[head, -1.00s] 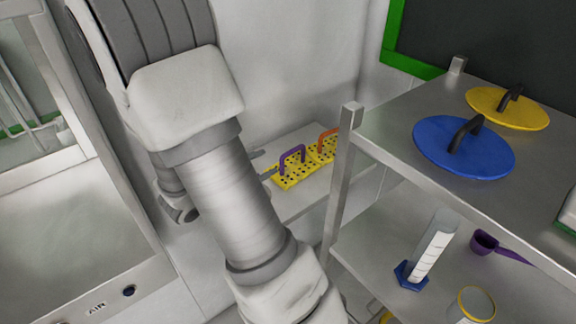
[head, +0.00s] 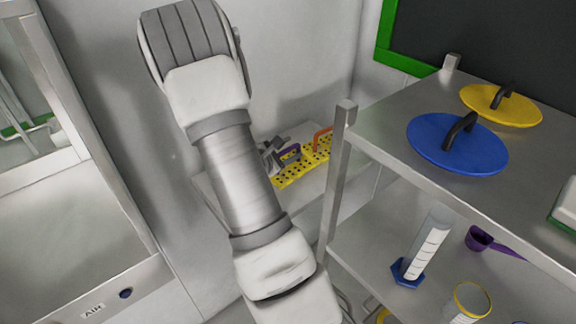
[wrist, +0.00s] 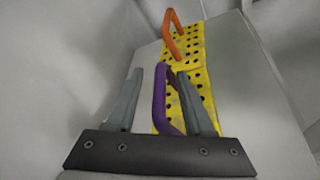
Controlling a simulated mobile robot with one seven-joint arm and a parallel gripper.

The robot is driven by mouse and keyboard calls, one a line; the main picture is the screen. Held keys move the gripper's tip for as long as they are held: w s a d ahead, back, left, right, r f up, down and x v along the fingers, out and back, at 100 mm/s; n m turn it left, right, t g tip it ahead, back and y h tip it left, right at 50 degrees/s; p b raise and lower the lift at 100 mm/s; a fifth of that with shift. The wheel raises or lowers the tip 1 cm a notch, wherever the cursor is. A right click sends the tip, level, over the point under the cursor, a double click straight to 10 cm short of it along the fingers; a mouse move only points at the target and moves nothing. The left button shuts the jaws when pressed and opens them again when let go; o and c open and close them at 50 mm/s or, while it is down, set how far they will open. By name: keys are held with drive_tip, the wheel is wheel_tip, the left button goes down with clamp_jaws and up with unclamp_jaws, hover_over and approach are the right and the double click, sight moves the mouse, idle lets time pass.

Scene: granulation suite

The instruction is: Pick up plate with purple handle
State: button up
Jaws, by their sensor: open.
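The plate with the purple handle is a yellow plate with dark holes (head: 287,180), lying on a low grey surface behind the shelf rack. Its purple handle (wrist: 160,95) stands up as an arch and also shows in the head view (head: 291,152). My gripper (wrist: 161,80) is open, with one finger on each side of the purple handle in the wrist view. The right finger appears close to the handle; contact cannot be told. In the head view my gripper (head: 272,152) is partly hidden by my arm.
A similar yellow plate with an orange handle (wrist: 172,30) lies just beyond. The metal rack (head: 385,135) at right holds a blue lid (head: 430,145), a yellow lid (head: 525,112), a measuring cylinder (head: 428,250) and a purple scoop (head: 480,240). A wall stands close behind the low surface.

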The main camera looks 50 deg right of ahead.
clamp_jaws()
idle(1.4)
